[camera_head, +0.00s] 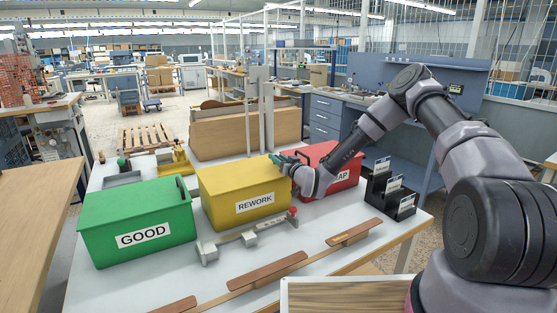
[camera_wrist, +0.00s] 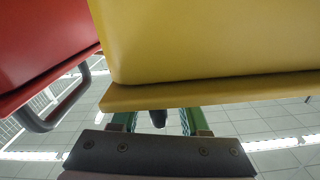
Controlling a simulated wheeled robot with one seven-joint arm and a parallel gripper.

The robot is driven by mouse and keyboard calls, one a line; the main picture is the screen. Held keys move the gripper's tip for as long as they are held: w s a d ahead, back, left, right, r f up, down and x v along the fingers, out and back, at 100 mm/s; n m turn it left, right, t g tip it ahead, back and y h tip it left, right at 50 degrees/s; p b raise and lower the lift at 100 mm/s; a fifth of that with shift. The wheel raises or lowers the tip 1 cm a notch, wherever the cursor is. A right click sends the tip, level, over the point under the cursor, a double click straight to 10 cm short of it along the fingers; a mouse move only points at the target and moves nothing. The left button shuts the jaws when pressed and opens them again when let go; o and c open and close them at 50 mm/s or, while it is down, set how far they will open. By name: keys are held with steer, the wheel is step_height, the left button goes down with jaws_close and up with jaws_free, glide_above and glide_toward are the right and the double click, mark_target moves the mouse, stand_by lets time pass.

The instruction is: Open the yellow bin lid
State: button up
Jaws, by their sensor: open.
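The yellow bin (camera_head: 238,203), labelled REWORK, stands on the white table between the green and red bins. Its lid (camera_head: 236,174) lies shut on top. My gripper (camera_head: 278,159) is at the lid's right end, partly hiding that edge. In the wrist view the yellow bin wall (camera_wrist: 210,40) fills the top, with the lid rim (camera_wrist: 225,91) below it. The green fingers of my gripper (camera_wrist: 158,122) are apart, just past the rim. A dark piece, seemingly the lid handle (camera_wrist: 158,117), shows between them; I cannot tell whether they touch it.
The green GOOD bin (camera_head: 138,225) is at left and the red bin (camera_head: 340,172) at right, close to my forearm; its handle (camera_wrist: 62,108) shows in the wrist view. A metal fixture (camera_head: 248,239) lies in front of the yellow bin. A black card holder (camera_head: 388,193) stands at right.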

jaws_close()
stand_by(1.4)
